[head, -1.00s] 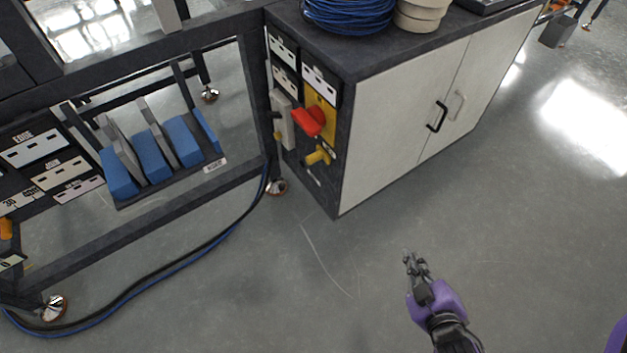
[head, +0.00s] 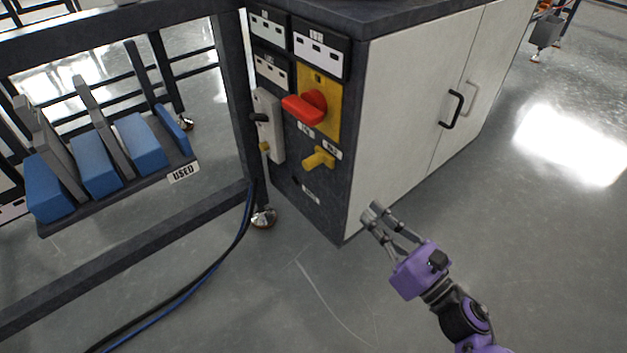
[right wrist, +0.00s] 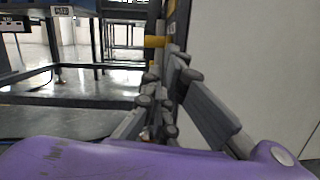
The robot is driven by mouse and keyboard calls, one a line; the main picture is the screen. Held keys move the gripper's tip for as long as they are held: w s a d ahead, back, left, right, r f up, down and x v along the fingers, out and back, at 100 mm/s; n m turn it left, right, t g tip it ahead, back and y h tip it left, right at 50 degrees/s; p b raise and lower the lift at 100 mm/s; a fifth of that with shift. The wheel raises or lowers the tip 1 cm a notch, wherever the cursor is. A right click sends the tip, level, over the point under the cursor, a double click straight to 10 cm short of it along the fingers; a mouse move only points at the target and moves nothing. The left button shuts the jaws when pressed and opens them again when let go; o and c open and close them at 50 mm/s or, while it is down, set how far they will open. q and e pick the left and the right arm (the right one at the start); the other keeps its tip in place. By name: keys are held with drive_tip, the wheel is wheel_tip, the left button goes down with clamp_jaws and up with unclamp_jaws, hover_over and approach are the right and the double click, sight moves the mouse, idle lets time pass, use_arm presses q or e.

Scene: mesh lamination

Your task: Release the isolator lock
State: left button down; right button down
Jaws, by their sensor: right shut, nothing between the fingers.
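On the end panel of the cabinet, a red rotary handle (head: 304,107) sits on a yellow plate (head: 332,112). Below it a yellow lock piece (head: 318,158) sticks out of the panel; a yellow part (right wrist: 155,41) shows at the cabinet edge in the right wrist view. My right gripper (head: 371,215) is shut and empty, in front of the cabinet's lower corner, below and to the right of the yellow piece and apart from it. In the right wrist view its fingers (right wrist: 160,100) point toward the panel side. My left gripper is not in view.
The cabinet's pale doors (head: 410,110) stand close beside my right gripper. A grey box with a dark lever (head: 268,125) is left on the panel. A frame holds a rack of blue blocks (head: 98,163). Cables (head: 185,285) run along the floor.

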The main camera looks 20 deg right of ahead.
drive_tip(key=shift+s+a+n+y, duration=0.15)
drive_tip(key=shift+a+n+y, duration=0.2)
drive_tip(key=shift+n, duration=0.65)
drive_tip(key=shift+r, duration=0.1)
drive_tip(key=b, duration=0.2)
approach(317, 161)
drive_tip(key=f+x, duration=0.1)
drive_tip(key=x, duration=0.4)
drive_tip(key=shift+x, duration=0.85)
drive_tip(key=shift+s+a+r, duration=0.1)
drive_tip(key=shift+f+x, duration=0.15)
drive_tip(key=shift+x, duration=0.65)
drive_tip(key=shift+f+x, duration=0.2)
drive_tip(key=shift+x, duration=0.6)
